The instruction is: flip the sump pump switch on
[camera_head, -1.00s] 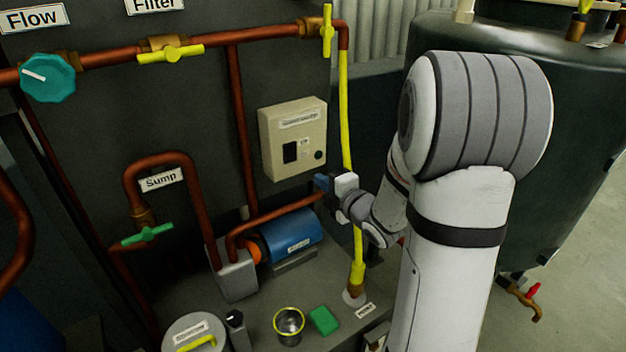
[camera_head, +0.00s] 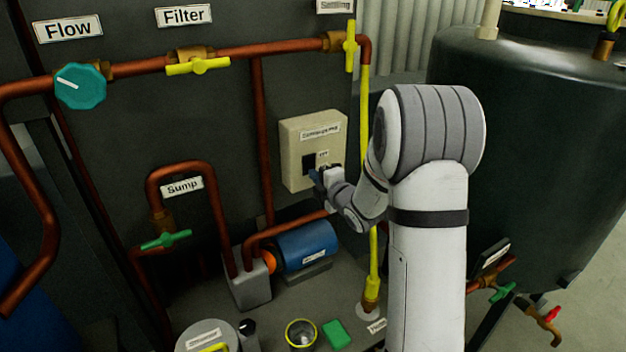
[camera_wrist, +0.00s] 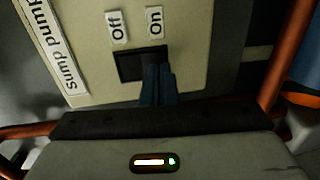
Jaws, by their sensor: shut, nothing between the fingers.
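The sump pump switch box (camera_head: 296,160) is a beige panel on the dark wall, with a label along its top. Its dark rocker switch (camera_head: 308,164) sits in the lower part of the face. The wrist view shows the switch (camera_wrist: 128,66) with an "Off" label (camera_wrist: 116,26) and an "On" label (camera_wrist: 155,24) beside it. My gripper (camera_head: 315,176) is shut and empty, its blue fingertips at the switch's lower edge in the head view. In the wrist view the fingers (camera_wrist: 158,84) cover the "On" side. Contact and the rocker's position cannot be told.
A blue pump motor (camera_head: 306,245) and copper pipes stand below the box. A yellow hose (camera_head: 366,210) runs down just right of it, close to my arm. A large dark tank (camera_head: 540,150) stands at the right.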

